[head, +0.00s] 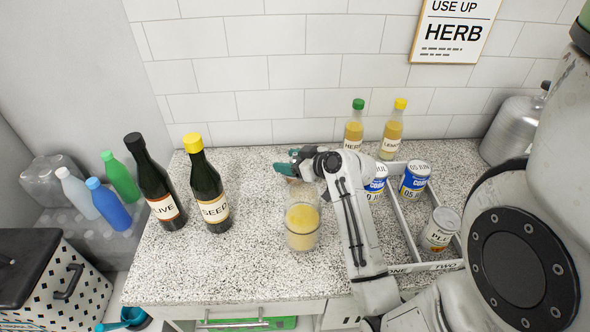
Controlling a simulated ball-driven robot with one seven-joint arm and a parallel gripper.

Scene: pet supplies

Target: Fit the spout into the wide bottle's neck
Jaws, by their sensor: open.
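A wide clear container with yellow contents (302,240), which looks like the wide bottle, stands upright near the middle of the counter. Its top lies close to my wrist in the picture, so I cannot make out its neck clearly. My gripper (286,168) has teal fingers and is open, behind and slightly left of the container in the picture. A small brownish patch shows just below the fingers; I cannot tell what it is. I cannot pick out a spout, and whether anything sits between the fingers is hidden.
Dark OLIVE (158,185) and SEED (208,190) bottles stand left on the speckled counter (180,270). Herb (353,128) and lemon (392,132) bottles stand at the back wall. A divided tray (405,225) with several cans is right of my arm. The counter's front left is clear.

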